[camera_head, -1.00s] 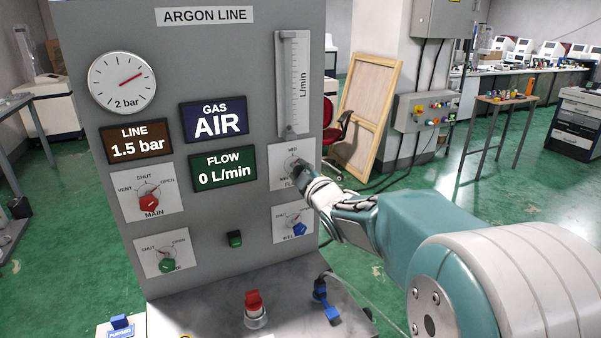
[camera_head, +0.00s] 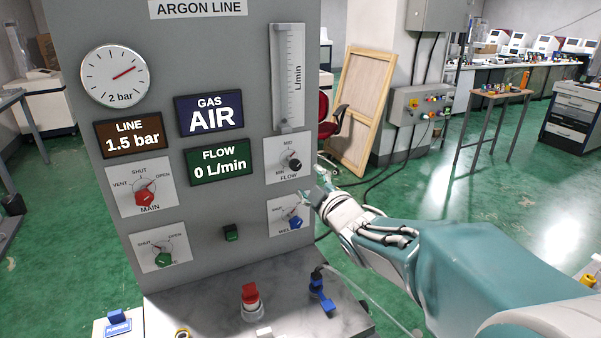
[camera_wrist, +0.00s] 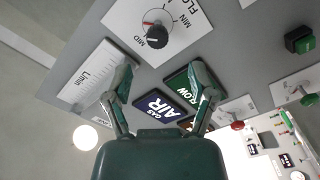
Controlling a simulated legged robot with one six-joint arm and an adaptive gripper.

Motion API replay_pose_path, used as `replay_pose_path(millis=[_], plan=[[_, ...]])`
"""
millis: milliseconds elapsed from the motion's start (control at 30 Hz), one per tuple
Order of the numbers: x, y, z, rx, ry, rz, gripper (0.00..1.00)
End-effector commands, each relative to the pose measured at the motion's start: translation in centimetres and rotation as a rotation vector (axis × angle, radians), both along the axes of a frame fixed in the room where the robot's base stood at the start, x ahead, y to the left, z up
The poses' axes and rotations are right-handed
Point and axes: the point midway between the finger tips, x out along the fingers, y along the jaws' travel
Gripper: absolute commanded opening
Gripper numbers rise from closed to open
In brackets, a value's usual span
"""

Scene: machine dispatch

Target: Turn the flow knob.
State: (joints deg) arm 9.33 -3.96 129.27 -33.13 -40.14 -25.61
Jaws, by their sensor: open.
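The flow knob (camera_head: 294,165) is a small black knob on a white plate marked MID, MIN and FLOW, at the right of the grey panel (camera_head: 222,60). In the wrist view the black knob (camera_wrist: 154,38) is at the top, ahead of the fingertips, and nothing covers it. My gripper (camera_head: 318,186) is beside the panel's right edge, just right of and below the knob. In the wrist view its two fingers (camera_wrist: 161,76) are spread with nothing between them, apart from the knob. The flow display (camera_head: 220,161) reads 0 L/min.
The blue-handled knob (camera_head: 295,221) sits directly below the flow plate, close to my gripper. The red MAIN knob (camera_head: 145,196) and a green knob (camera_head: 164,256) are at the left. A clear flow tube (camera_head: 288,78) is above. The gas display (camera_head: 209,115) reads AIR.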

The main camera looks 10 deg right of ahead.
Motion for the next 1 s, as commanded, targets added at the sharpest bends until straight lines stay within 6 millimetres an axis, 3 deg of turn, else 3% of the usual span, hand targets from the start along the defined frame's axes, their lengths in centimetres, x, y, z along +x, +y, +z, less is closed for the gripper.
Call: replay_pose_path(millis=[200, 733, 1000], plan=[[-3.0, -0.6, 0.0, -0.001, 0.0, -0.001, 0.72], [-3.9, -0.8, -0.1, 0.014, 0.024, -0.023, 0.72], [-6.8, -2.3, -1.1, 0.147, 0.218, -0.207, 0.72]])
